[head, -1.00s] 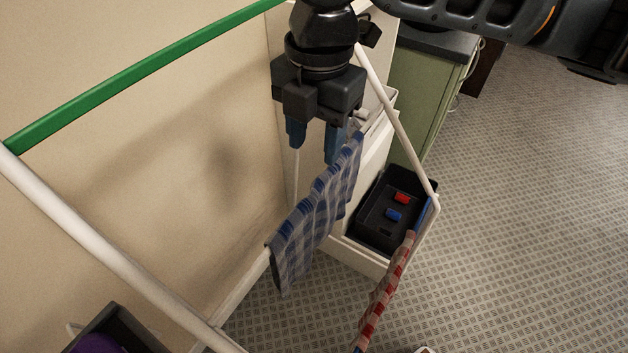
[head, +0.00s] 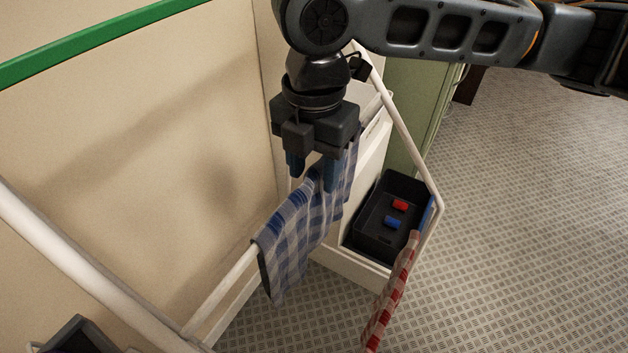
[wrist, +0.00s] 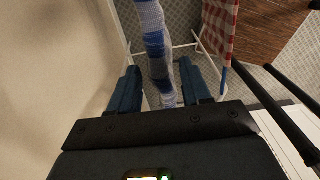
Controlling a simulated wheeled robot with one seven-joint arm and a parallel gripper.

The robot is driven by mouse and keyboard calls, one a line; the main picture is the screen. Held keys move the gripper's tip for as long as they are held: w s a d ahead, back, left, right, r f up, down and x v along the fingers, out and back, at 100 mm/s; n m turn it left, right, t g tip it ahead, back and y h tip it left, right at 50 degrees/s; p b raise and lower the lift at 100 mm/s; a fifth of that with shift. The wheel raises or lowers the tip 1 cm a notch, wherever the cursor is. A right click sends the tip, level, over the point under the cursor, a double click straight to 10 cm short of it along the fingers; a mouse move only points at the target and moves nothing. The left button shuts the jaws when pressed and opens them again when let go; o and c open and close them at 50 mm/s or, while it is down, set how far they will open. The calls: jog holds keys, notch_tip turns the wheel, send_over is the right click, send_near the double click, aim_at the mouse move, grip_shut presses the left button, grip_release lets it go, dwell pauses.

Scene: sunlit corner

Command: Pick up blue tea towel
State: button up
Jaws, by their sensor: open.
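The blue tea towel (head: 290,240) is blue-and-white checked and hangs folded over a white rail of a drying rack. In the wrist view the towel (wrist: 157,45) runs as a narrow strip between the two fingers. My gripper (head: 313,178) points down over the towel's far part, with its fingertips at about the height of the rail. It also shows in the wrist view (wrist: 164,88), its fingers apart on either side of the towel. The head view hides part of the towel behind the gripper.
A red checked towel (head: 392,295) hangs on the rack's right rail (head: 410,140); it shows in the wrist view too (wrist: 221,30). A black bin (head: 372,235) with red and blue items stands behind it. The beige wall (head: 150,150) is close on the left.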

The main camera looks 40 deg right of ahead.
jog(key=shift+f, duration=0.5)
grip_shut()
dwell(0.5)
notch_tip(320, 180, up, 7)
jog(key=p, duration=0.6)
jog(key=shift+r, duration=0.2)
jog(key=shift+f, duration=0.15)
